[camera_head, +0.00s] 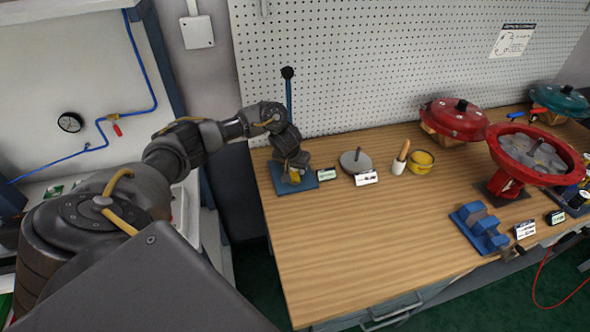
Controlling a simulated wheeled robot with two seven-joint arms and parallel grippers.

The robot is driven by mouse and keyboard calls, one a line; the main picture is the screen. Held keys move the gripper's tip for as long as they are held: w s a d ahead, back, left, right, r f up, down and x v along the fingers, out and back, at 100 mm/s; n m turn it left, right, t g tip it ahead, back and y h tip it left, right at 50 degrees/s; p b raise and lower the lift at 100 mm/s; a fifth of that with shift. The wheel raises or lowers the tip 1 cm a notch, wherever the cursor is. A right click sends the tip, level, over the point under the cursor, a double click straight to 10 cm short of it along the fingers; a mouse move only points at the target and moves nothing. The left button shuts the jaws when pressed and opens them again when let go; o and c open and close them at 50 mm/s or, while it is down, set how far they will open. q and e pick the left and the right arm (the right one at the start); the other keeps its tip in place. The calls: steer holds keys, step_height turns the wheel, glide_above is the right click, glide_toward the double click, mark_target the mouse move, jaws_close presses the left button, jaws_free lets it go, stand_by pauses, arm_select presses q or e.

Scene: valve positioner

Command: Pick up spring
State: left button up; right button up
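My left arm reaches in from the left, and its gripper (293,167) points down at the table's far left corner. A small yellow piece (294,177), which may be the spring, shows at the fingertips, above a blue base plate (308,182). The gripper hides part of it. I cannot tell whether the fingers touch it or how far apart they are. No coil shape can be made out. My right gripper is not in view.
A blue upright lever with a black knob (288,73) rises behind the gripper. A grey disc (356,161), a yellow bowl (421,161) and a red housing (534,157) stand to the right. The wooden table's (350,240) front middle is clear.

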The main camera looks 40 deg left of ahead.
arm_select(q)
steer(key=shift+w+f, duration=0.1)
steer(key=shift+f, duration=0.1)
steer(key=shift+r, duration=0.1)
steer(key=c, duration=0.8)
steer(key=shift+o, duration=0.2)
steer(key=shift+r, duration=0.1)
